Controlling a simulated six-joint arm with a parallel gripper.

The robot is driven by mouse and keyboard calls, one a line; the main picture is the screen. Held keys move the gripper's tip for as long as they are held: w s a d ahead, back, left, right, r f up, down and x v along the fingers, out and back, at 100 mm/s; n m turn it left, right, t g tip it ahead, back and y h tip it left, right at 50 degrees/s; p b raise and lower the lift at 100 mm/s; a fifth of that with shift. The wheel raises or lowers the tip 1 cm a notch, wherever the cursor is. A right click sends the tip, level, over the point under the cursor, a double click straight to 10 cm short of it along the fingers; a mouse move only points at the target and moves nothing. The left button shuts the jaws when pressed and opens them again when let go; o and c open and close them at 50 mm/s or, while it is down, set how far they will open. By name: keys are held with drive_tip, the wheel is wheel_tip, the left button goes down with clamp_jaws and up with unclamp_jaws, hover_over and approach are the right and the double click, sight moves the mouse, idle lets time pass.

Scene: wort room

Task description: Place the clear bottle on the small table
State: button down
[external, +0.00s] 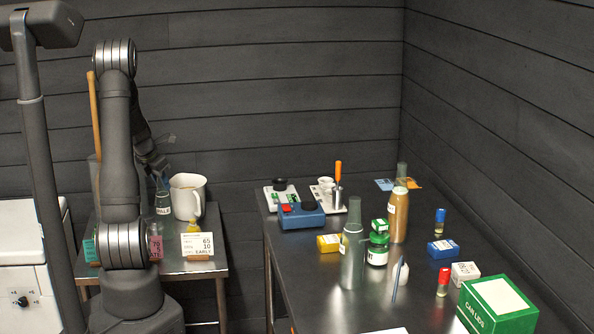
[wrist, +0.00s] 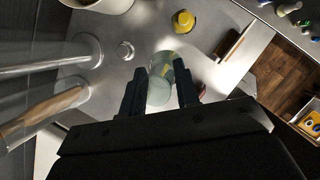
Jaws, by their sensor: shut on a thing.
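The clear bottle (wrist: 160,90) is between the two fingers of my gripper (wrist: 162,84) in the wrist view, which are shut on it. In the external view, the bottle (external: 163,196) shows below my gripper (external: 160,168), upright, with a white label. It is over the small table (external: 208,265), a metal-topped table at left, whose bare top also shows in the wrist view (wrist: 120,72). I cannot tell whether the bottle's base touches the tabletop. My arm hides part of this table.
On the small table are a white mug (external: 187,197), a sign card (external: 197,245), a pink-labelled item (external: 155,243) and a yellow object (wrist: 183,22). A tall wooden-handled tool (wrist: 40,115) stands close by. The large table (external: 320,300) at right holds bottles and boxes.

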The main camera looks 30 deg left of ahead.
drive_tip(key=shift+f, duration=1.25)
drive_tip(key=shift+f, duration=0.15)
drive_tip(key=c, duration=1.1)
unclamp_jaws()
drive_tip(key=v, duration=1.2)
